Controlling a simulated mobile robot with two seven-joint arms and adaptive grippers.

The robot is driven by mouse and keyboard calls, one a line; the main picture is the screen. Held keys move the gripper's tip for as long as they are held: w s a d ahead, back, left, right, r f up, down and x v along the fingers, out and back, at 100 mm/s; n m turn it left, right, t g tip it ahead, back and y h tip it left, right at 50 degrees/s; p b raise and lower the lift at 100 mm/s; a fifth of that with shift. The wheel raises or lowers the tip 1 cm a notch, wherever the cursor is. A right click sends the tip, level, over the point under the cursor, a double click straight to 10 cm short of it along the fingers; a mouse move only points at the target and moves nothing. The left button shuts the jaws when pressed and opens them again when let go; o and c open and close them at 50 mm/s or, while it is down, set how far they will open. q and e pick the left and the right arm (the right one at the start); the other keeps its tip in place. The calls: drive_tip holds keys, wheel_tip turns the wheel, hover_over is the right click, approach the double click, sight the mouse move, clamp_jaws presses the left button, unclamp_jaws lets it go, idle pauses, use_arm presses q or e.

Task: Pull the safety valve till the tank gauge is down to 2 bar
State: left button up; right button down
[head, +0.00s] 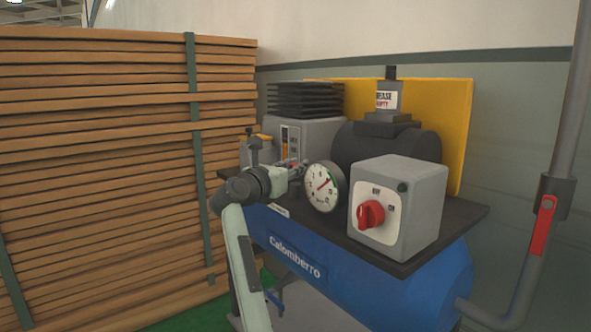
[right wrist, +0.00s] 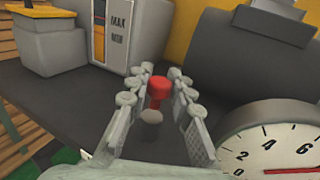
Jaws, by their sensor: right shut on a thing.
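The tank gauge (head: 325,187) is a round white dial with a red needle, in front of the compressor. In the right wrist view the gauge (right wrist: 275,150) is cut off by the frame edge; its needle lies beyond the 6, and the exact value cannot be read. The safety valve (right wrist: 159,88) has a red knob above a grey rounded part. My right gripper (head: 296,171) is at the valve, left of the gauge. In the wrist view the fingers of my right gripper (right wrist: 154,85) stand either side of the red knob, shut on it. My left gripper is out of view.
A grey switch box (head: 408,205) with a red rotary knob stands right of the gauge. The blue tank (head: 330,270) lies below the dark top plate. Stacked boards (head: 100,150) fill the left. A pipe with a red lever (head: 543,225) stands at the right.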

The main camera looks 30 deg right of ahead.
drive_tip(key=c, duration=1.3)
unclamp_jaws()
drive_tip(key=shift+r, duration=0.1)
drive_tip(key=v, duration=1.2)
drive_tip(key=shift+a, duration=0.1)
